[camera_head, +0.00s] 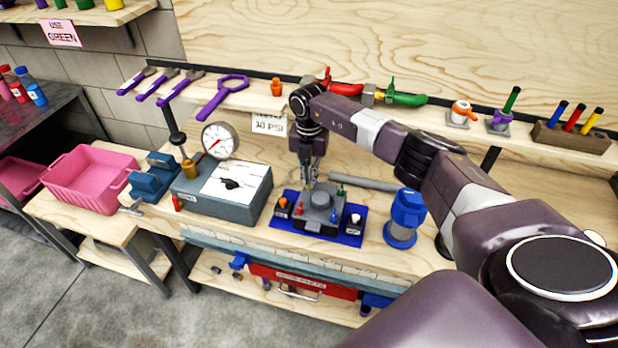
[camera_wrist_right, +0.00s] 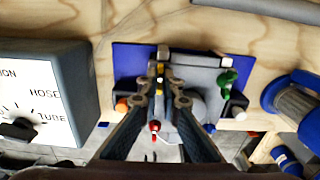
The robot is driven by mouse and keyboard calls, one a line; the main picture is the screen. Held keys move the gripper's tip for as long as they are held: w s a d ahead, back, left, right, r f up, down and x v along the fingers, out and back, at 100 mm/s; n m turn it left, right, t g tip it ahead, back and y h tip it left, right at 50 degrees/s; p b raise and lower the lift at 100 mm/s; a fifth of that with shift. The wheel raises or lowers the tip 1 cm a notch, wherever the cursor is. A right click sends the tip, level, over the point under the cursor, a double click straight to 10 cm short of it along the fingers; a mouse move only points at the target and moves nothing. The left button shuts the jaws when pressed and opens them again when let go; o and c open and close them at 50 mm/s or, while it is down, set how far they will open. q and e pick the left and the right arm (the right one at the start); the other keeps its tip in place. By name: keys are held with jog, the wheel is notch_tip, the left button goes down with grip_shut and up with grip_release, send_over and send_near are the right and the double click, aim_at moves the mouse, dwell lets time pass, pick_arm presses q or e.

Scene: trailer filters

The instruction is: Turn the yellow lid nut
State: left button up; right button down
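My right gripper (camera_head: 309,180) points down over the back left part of a grey filter housing (camera_head: 320,215) on a blue mat (camera_head: 349,239). In the right wrist view its fingertips (camera_wrist_right: 160,76) are close together, with a narrow gap. A small yellow piece (camera_wrist_right: 159,92) shows between the fingers; it may be the yellow lid nut. Whether the fingers touch it is unclear. The housing has a round grey cap, a red fitting (camera_wrist_right: 154,127) and a green fitting (camera_wrist_right: 228,77). My left gripper is not in view.
A grey gauge box (camera_head: 222,190) stands left of the mat, and a blue canister (camera_head: 404,218) stands right of it. A grey pipe (camera_head: 365,183) lies behind. A shelf with tools and valves runs along the back. A pink crate (camera_head: 90,180) is at the left.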

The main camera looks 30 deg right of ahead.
jog(key=shift+m, duration=0.3)
jog(key=c, duration=2.2)
grip_release()
jog(key=shift+o, duration=0.2)
